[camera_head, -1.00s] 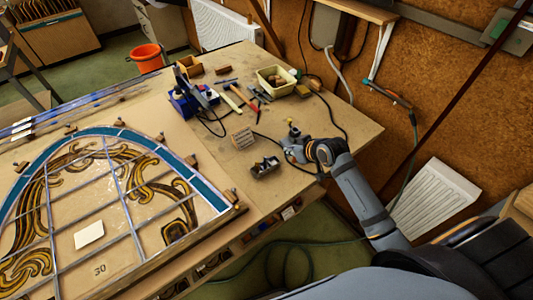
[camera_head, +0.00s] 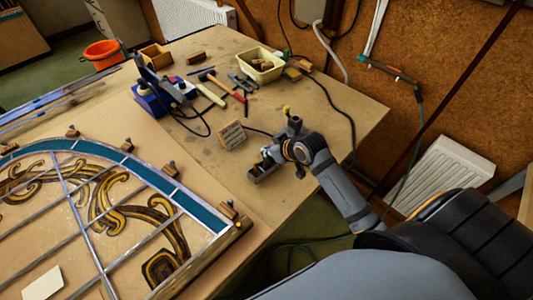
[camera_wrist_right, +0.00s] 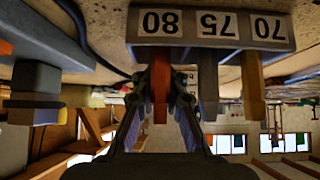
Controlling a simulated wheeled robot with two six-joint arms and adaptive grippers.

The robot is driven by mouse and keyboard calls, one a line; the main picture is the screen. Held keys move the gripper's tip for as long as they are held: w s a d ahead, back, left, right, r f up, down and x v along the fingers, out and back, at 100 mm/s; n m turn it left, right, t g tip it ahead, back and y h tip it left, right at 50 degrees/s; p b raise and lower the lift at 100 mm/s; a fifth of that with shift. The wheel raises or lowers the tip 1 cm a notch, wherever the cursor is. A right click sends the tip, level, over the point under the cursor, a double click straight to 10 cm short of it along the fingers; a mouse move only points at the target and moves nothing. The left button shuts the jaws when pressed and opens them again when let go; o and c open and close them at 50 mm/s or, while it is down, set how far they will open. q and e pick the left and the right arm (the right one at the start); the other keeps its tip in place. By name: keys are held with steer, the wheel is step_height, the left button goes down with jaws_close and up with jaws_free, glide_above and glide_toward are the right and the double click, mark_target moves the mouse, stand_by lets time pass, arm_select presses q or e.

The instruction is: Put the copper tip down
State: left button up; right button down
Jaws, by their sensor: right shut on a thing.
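My right gripper (camera_wrist_right: 160,85) is shut on the copper tip (camera_wrist_right: 160,88), a reddish-brown bar between its fingers in the right wrist view. The tip is lined up with the "80" label of the tip holder (camera_wrist_right: 212,48). I cannot tell whether it is fully seated there. A grey tip (camera_wrist_right: 208,90) sits at "75" and a brass-coloured tip (camera_wrist_right: 252,85) at "70". In the head view my right gripper (camera_head: 268,157) is over the small holder (camera_head: 262,175) near the bench's front edge. The copper tip is too small to make out there. My left gripper is out of view.
A wooden block with writing (camera_head: 232,135) stands just behind the holder. A blue soldering station (camera_head: 150,100), a hammer (camera_head: 222,84) and a cream tub (camera_head: 262,68) lie farther back. The leaded panel (camera_head: 90,210) fills the left. Black cables cross the bench.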

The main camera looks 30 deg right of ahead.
steer(key=shift+d+f, duration=0.1)
steer(key=shift+s, duration=0.1)
steer(key=c, duration=1.7)
jaws_free()
steer(key=shift+f, duration=0.1)
steer(key=shift+r+p, duration=0.3)
steer(key=v, duration=0.6)
steer(key=shift+s+p, duration=0.1)
steer(key=shift+p, duration=0.2)
arm_select(q)
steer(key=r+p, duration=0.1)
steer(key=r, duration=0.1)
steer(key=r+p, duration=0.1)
steer(key=p, duration=0.1)
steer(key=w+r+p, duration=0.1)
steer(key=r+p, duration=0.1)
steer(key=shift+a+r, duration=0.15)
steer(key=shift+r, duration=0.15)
arm_select(e)
steer(key=v, duration=0.5)
steer(key=shift+s+d+r, duration=0.1)
steer(key=shift+s+r, duration=0.15)
steer(key=shift+s, duration=0.1)
